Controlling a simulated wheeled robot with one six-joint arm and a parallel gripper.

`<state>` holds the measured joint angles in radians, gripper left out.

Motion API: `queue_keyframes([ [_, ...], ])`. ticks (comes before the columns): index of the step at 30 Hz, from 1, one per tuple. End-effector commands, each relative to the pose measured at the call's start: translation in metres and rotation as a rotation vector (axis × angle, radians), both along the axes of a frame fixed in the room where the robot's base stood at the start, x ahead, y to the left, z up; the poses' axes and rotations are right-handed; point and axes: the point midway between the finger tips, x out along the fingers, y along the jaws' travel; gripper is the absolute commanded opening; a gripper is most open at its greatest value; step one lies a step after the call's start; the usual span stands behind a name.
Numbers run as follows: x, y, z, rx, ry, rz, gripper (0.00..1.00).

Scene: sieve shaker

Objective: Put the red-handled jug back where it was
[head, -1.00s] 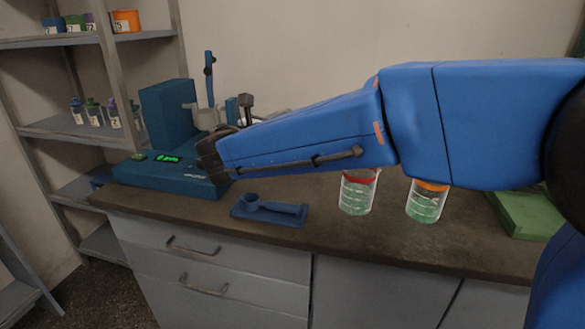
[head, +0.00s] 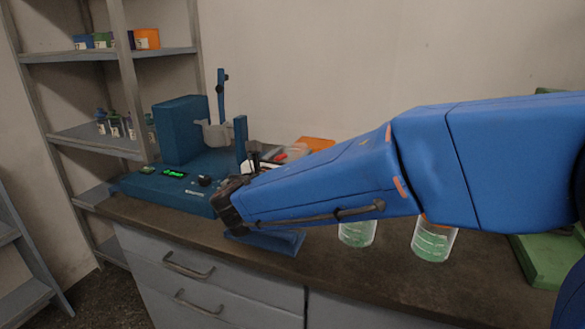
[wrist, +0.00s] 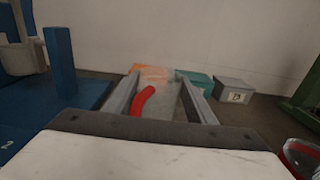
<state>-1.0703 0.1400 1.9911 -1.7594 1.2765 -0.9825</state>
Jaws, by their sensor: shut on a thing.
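My gripper (wrist: 160,90) shows in the wrist view with one grey finger on each side of a pale, see-through body. A curved red handle (wrist: 144,101) stands out between the fingers, so the gripper is shut on the red-handled jug. The jug's outline and base are hard to make out.
The blue sieve shaker (head: 180,133) stands left on the counter. A blue tray (head: 283,243) lies in front, partly under my wrist. Two clear beakers (head: 357,233) (head: 433,243) with green contents stand right. A small grey box (wrist: 235,91) and orange box (head: 318,144) sit behind.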

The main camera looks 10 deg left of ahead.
Motion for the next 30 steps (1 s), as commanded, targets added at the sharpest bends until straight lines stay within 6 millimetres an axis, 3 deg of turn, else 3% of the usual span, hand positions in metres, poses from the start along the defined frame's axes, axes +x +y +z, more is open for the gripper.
queue_keyframes([
  [9, 0.0, 0.0, -0.034, -0.002, 0.001, -0.001, 0.18],
  [20, 0.0, 0.0, -0.037, 0.0, 0.0, -0.001, 0.18],
  [21, 0.0, 0.0, -0.037, 0.0, 0.0, -0.001, 0.53],
  [23, 0.0, 0.0, -0.037, 0.0, 0.0, -0.001, 0.67],
  [30, 0.0, 0.0, -0.037, 0.0, 0.0, -0.001, 0.69],
])
